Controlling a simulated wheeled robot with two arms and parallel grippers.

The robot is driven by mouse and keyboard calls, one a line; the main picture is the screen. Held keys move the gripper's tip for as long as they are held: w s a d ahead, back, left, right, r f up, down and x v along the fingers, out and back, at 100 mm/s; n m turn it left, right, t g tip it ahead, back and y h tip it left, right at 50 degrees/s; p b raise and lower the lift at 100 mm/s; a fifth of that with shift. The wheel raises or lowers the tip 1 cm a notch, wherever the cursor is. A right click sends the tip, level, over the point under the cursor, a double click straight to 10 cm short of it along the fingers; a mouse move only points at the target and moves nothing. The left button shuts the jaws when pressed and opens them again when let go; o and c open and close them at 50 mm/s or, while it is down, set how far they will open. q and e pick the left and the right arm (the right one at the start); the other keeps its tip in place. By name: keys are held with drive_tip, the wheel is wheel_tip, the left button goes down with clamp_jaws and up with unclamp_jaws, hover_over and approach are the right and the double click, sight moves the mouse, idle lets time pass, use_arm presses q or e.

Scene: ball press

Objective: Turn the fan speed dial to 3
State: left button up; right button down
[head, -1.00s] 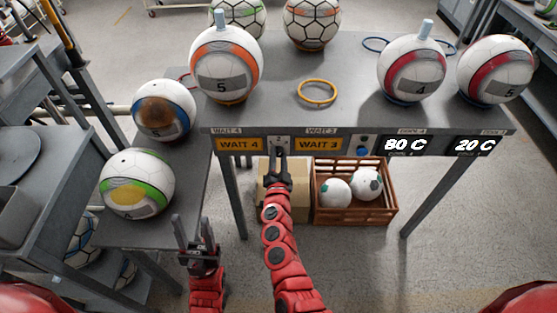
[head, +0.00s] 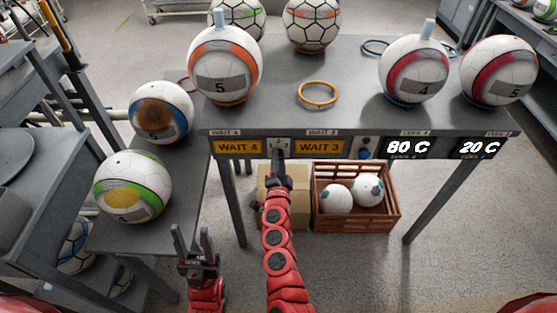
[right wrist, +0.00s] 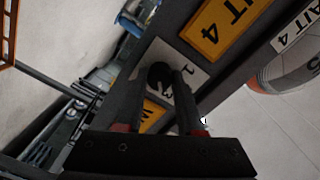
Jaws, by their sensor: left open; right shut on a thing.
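The fan speed dial (right wrist: 160,74) is a dark round knob on a white plate (right wrist: 189,68) on the table's front edge. The digits 1 and 3 show on the plate in the right wrist view. My right gripper (right wrist: 163,84) is shut on the knob, with one finger on each side. In the head view my right gripper (head: 279,150) covers most of the dial between the yellow WAIT 4 (head: 238,147) and WAIT 3 (head: 318,147) signs. Which number the dial points to cannot be told. My left gripper (head: 192,238) is open and empty, low at the left.
Numbered balls stand on the grey table (head: 345,107), with a yellow ring (head: 318,93) between them. A blue knob (head: 365,154) and temperature displays (head: 408,148) sit to the right. A cardboard box (head: 298,205) and a crate (head: 356,222) with balls stand below the table.

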drive_tip(key=shift+f, duration=0.1)
drive_tip(key=c, duration=0.5)
unclamp_jaws()
drive_tip(key=s, duration=0.8)
drive_tip(key=s+b, duration=0.1)
drive_tip(key=s, duration=0.8)
drive_tip(key=shift+s+a+r, duration=0.15)
drive_tip(key=shift+s+r, duration=0.05)
